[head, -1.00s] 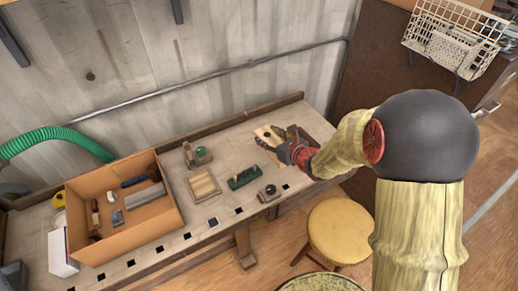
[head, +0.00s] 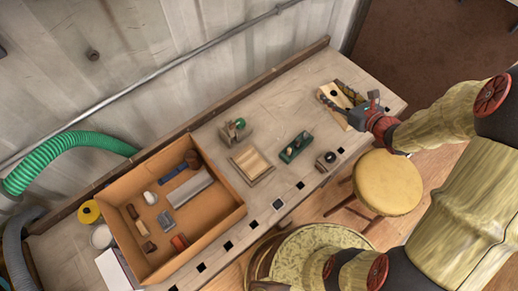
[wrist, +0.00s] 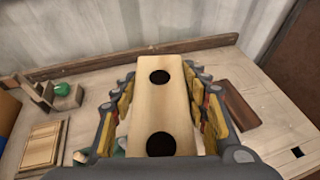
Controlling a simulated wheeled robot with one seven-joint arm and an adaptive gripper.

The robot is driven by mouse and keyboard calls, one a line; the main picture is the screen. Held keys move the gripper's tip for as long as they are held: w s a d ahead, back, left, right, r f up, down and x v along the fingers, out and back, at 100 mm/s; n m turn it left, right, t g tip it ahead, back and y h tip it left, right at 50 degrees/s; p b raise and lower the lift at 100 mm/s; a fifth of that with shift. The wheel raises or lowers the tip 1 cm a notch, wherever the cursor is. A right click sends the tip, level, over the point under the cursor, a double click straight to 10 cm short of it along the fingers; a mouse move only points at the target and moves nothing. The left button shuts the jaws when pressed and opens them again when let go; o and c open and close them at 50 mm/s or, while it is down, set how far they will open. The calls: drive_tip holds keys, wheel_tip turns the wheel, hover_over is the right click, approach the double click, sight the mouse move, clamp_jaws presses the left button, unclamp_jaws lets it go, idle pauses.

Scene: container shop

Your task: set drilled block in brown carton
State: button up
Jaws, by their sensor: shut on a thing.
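The drilled block (wrist: 162,118) is pale wood with two dark round holes showing in the wrist view. My gripper (head: 348,105) is shut on it, with a finger along each long side. In the head view the drilled block (head: 341,95) is at the right part of the workbench, partly hidden by my fingers. The brown carton (head: 226,222) stands open at the left of the bench. Inside it are several small items, among them a grey bar and a blue tool. My gripper is well to the right of the carton.
Between carton and gripper, a wooden framed tile (head: 251,164), a green plane (head: 296,147), a small device with a green knob (head: 235,130) and a small dark-topped block (head: 326,161) stand on the bench (head: 290,112). A yellow stool (head: 387,182) is in front.

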sight(339, 122)
drive_tip(key=s+f, duration=0.1)
drive_tip(key=s, duration=0.1)
drive_tip(key=s+f+n+g+y+b, duration=0.1)
drive_tip(key=s+f, duration=0.1)
drive_tip(key=s+f+n+y, duration=0.1)
drive_tip(key=s, duration=0.1)
drive_tip(key=shift+f+b, duration=0.15)
drive_tip(key=shift+b, duration=0.15)
drive_tip(key=shift+n+g, duration=0.3)
drive_tip(key=shift+g, duration=0.2)
drive_tip(key=w+a+f+b, duration=0.1)
drive_tip(key=w+a+f, duration=0.1)
drive_tip(key=w+f, duration=0.1)
drive_tip(key=w+a+f+b, duration=0.2)
drive_tip(key=w+f, duration=0.1)
drive_tip(key=w, duration=0.1)
drive_tip(key=w+a+f+b, duration=0.2)
drive_tip(key=w+f, duration=0.1)
drive_tip(key=shift+w+a+f, duration=0.25)
drive_tip(key=shift+w+a, duration=0.15)
drive_tip(key=shift+w+a+f+b, duration=0.15)
drive_tip(key=shift+f+b, duration=0.1)
drive_tip(key=shift+b, duration=0.15)
wheel_tip(339, 122, down, 3)
drive_tip(key=shift+w+f+b, duration=0.1)
drive_tip(key=shift+f+b, duration=0.1)
drive_tip(key=shift+b, duration=0.8)
drive_tip(key=shift+r, duration=0.1)
